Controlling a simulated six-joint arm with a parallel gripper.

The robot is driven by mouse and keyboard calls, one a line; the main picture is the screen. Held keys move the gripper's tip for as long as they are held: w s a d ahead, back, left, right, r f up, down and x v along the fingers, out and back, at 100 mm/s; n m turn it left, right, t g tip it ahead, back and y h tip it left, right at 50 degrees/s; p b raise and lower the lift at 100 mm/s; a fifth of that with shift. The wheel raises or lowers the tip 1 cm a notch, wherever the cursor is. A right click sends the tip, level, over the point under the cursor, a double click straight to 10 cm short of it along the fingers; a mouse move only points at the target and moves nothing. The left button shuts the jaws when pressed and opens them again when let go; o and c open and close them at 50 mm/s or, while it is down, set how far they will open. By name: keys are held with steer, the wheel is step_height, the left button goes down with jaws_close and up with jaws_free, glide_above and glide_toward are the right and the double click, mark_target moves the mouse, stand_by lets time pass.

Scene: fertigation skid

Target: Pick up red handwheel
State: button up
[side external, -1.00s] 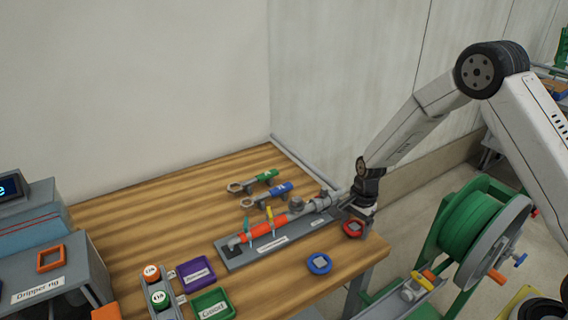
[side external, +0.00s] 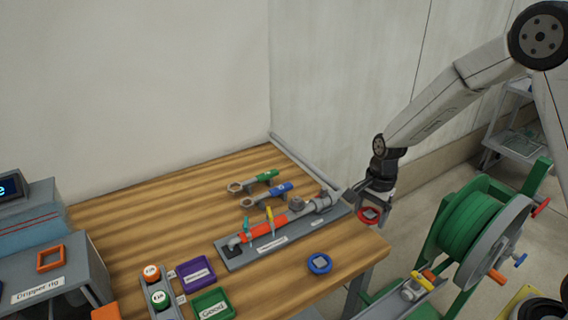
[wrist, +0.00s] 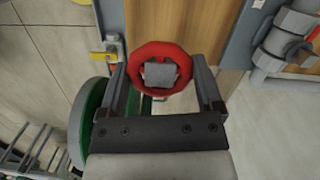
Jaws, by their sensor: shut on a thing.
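The red handwheel (side external: 369,216) is a red ring with a grey square hub. It is held in my gripper (side external: 372,206), raised at the right edge of the wooden bench. In the wrist view the red handwheel (wrist: 162,52) sits between the two fingers of my gripper (wrist: 161,80), near their tips. The gripper is shut on it. Part of the handwheel's rim is hidden by the fingers in the side view.
A blue handwheel (side external: 319,263) lies on the bench near the front edge. A grey pipe board (side external: 236,261) with an orange pipe (side external: 264,229) lies left of my gripper. A green hose reel (side external: 470,227) stands right of the bench.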

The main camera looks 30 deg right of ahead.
steer(key=s+r, duration=0.5)
steer(key=s, duration=0.5)
steer(key=shift+a+r, duration=0.15)
steer(key=shift+s, duration=0.1)
stand_by(0.4)
steer(key=r, duration=0.1)
glide_above(324, 188)
stand_by(0.7)
steer(key=shift+f, duration=0.25)
steer(key=shift+f, duration=2)
steer(key=shift+f, duration=1.05)
stand_by(1.2)
